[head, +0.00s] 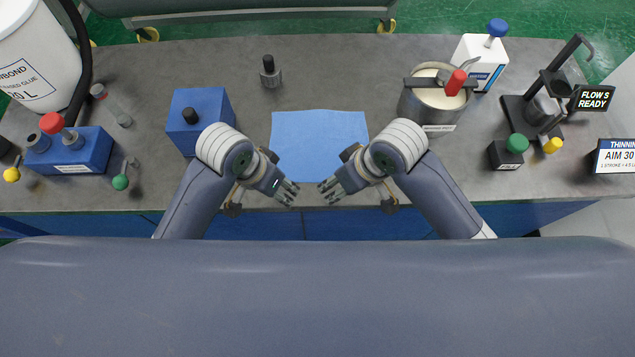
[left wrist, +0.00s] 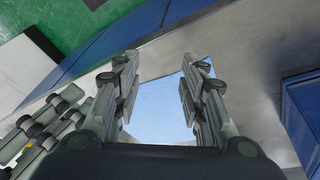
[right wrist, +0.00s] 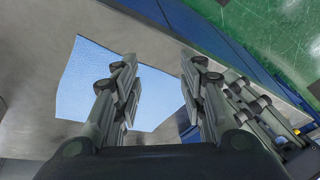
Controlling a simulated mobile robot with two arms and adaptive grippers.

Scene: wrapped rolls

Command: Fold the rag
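The rag (head: 320,140) is a light blue cloth lying flat and spread out on the grey bench, near its front edge in the middle of the head view. My left gripper (head: 293,192) is at the rag's front left, open and empty. In the left wrist view the rag (left wrist: 160,105) shows between the spread fingers. My right gripper (head: 326,190) is at the rag's front right, also open and empty. In the right wrist view the rag (right wrist: 90,85) shows beside and between its fingers. Neither gripper visibly holds the cloth. The two grippers face each other with a small gap.
A blue box (head: 205,112) with a black knob stands left of the rag. A metal pot (head: 432,108) stands to the right, and a small black-topped bottle (head: 270,73) behind. The grey bench (head: 340,75) is clear behind the rag. A white bucket (head: 35,50) is far left.

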